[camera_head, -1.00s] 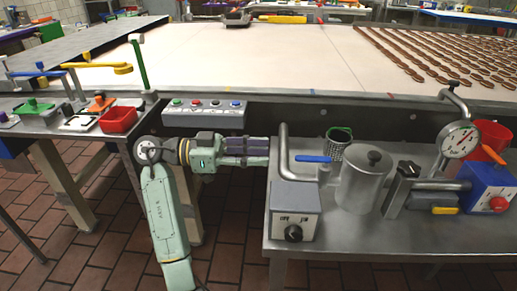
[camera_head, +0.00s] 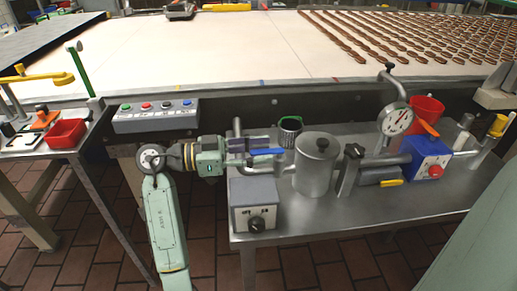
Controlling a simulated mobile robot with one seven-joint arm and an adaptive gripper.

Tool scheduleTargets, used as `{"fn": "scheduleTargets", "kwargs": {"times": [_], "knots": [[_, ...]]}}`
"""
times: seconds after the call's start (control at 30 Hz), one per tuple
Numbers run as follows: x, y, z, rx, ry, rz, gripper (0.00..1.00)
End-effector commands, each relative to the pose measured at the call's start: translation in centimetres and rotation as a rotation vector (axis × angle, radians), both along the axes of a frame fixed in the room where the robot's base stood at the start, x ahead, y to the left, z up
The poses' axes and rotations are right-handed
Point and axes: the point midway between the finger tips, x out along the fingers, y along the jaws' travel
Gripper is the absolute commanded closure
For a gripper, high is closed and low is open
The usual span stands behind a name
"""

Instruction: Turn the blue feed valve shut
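The blue feed valve's lever (camera_head: 266,152) lies roughly level, pointing right, on the bent grey pipe (camera_head: 237,126) above a grey box with a dial (camera_head: 254,207). My gripper (camera_head: 258,144) reaches in from the left, its fingers overlapping the pipe and the lever's left end in the picture. I cannot tell whether the fingers touch the lever or only pass in front of or behind it. The gap between the fingers is too small to read. The valve body is mostly hidden by the gripper.
Further right are a gauge (camera_head: 397,119) and a blue box (camera_head: 426,160) with an orange lever. A button panel (camera_head: 155,115) and the conveyor (camera_head: 200,60) lie behind.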

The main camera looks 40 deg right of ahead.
Motion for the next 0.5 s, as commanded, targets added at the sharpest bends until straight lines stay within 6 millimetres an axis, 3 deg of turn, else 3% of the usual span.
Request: {"fn": "scheduleTargets", "kwargs": {"times": [0.17, 0.5], "knots": [[0.01, 0.01, -0.02, 0.000, 0.000, 0.000, 0.65], [0.03, 0.04, 0.00, 0.000, 0.000, 0.000, 0.88]]}}
